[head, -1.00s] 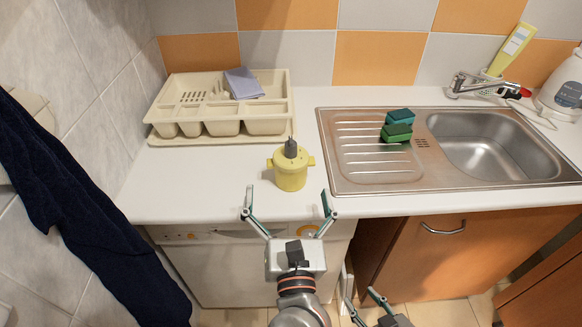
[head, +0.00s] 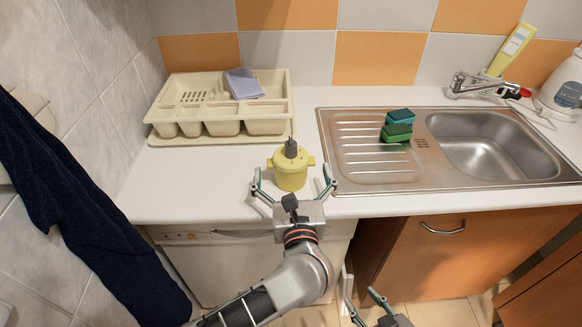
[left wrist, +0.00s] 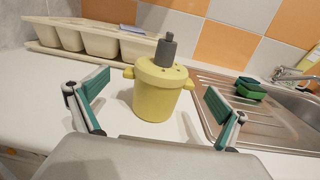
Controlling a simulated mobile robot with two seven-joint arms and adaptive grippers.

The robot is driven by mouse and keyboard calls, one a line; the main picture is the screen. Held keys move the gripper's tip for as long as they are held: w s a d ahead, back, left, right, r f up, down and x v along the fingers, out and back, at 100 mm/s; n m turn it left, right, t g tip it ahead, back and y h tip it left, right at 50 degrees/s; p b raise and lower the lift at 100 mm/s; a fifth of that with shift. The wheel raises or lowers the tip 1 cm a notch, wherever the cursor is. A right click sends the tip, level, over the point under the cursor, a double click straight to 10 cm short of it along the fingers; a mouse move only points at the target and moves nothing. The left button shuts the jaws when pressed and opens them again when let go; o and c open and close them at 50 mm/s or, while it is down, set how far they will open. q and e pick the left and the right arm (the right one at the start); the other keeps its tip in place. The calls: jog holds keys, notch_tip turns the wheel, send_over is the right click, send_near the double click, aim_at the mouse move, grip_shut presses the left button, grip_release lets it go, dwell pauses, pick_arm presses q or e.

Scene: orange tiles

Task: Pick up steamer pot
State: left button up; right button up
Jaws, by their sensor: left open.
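The yellow steamer pot (head: 290,172) stands upright on the white counter, with a dark grey knob on its lid and a small handle on each side. It also shows in the left wrist view (left wrist: 158,95), centred between the fingers. My left gripper (head: 294,184) is open, at the front of the pot, with one finger to each side and a gap on both sides. In the left wrist view the two green-padded fingers (left wrist: 160,108) are spread wide and do not touch the pot. My right gripper (head: 364,308) is low at the bottom edge, below the counter, its fingers apart.
A cream cutlery tray (head: 165,130) with a purple cloth (head: 243,84) stands behind the pot. A steel sink (head: 335,178) with stacked sponges (head: 397,126) is to the right. A dark towel (head: 60,195) hangs at left. The counter left of the pot is clear.

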aim_at(291, 156)
pick_arm(q)
jog(key=w, duration=0.3)
jog(key=shift+w+a, duration=0.1)
jog(key=shift+w, duration=0.1)
jog(key=c, duration=1.6)
jog(key=shift+o, duration=0.2)
notch_tip(291, 156, up, 10)
jog(key=shift+r, duration=0.1)
jog(key=shift+f, duration=0.2)
jog(key=shift+s+f, duration=0.1)
jog(key=shift+f, duration=3.8)
